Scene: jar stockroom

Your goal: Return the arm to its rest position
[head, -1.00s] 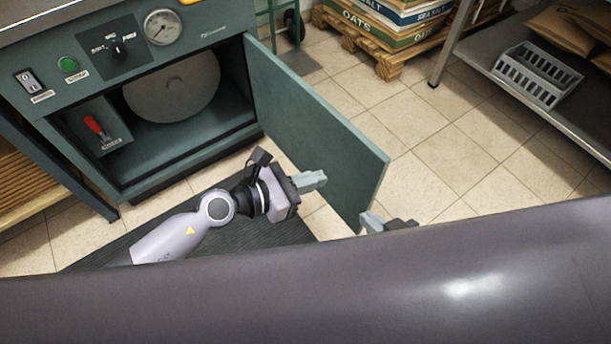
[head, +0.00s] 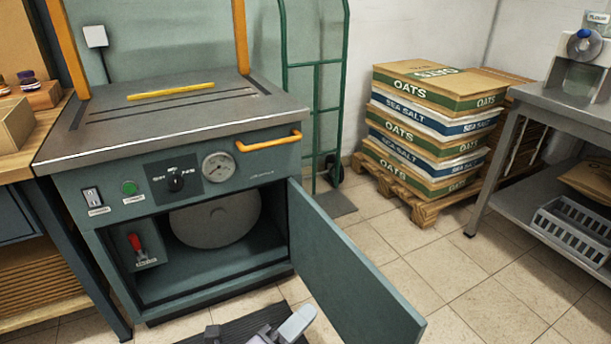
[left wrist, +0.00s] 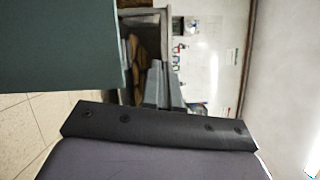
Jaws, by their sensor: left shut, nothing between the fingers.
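My left gripper (head: 297,322) shows at the bottom edge of the head view, low in front of the green machine (head: 230,140). It stands left of the machine's open door (head: 355,275), apart from it as far as I can tell. In the left wrist view its grey fingers (left wrist: 160,85) are together with nothing between them. The door's green panel (left wrist: 60,45) fills the upper left of that view. Most of my left arm is cut off below the head view. My right gripper is not in view.
The machine's compartment is open, with a round drum (head: 215,218) and a red lever (head: 136,243) inside. A green hand truck (head: 316,95) and a pallet (head: 425,207) of sacks stand behind. A metal shelf table (head: 560,110) is at right. Tiled floor (head: 465,275) lies clear between.

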